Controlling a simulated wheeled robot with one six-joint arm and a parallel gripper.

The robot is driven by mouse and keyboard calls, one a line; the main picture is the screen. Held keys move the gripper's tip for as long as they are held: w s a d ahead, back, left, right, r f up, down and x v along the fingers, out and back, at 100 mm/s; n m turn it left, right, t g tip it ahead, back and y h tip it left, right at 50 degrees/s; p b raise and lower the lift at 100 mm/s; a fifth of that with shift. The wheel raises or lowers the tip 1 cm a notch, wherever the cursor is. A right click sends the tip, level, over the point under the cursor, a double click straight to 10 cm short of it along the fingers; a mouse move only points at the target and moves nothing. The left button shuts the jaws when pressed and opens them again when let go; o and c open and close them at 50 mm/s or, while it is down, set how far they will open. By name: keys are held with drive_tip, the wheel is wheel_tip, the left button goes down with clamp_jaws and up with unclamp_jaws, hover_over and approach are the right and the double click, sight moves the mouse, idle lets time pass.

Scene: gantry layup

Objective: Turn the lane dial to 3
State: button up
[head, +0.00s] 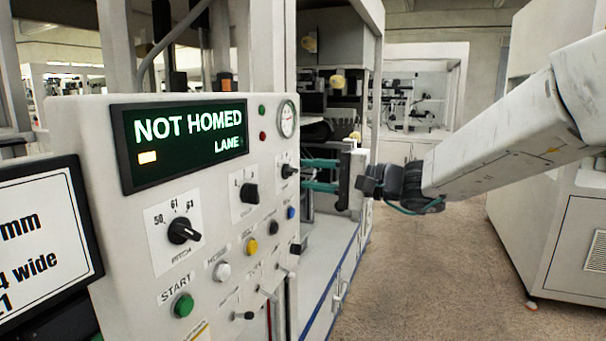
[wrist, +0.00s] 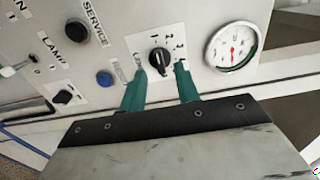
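The dial beside the gauge has a black knob (wrist: 160,57) on a white plate with small digits around it; a 2 and a 3 seem to show at its upper right. Which digit the pointer faces is too small to tell. The knob also shows in the head view (head: 289,171). My gripper (wrist: 159,72) is open, its teal fingertips on either side of the lower part of the knob, with no clear contact. In the head view, my gripper (head: 304,174) reaches the panel from the right. The display (head: 186,143) reads NOT HOMED, with LANE below; the lane value is unclear.
A round gauge (wrist: 231,46) sits close right of the dial. In the head view, the pitch dial (head: 184,231) and green start button (head: 183,305) are nearer. Open floor lies right of the panel.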

sight(290, 172)
drive_tip(key=shift+x, duration=1.4)
clamp_jaws()
drive_tip(key=shift+m, duration=0.3)
drive_tip(key=m, duration=0.9)
drive_tip(key=shift+m, duration=2.2)
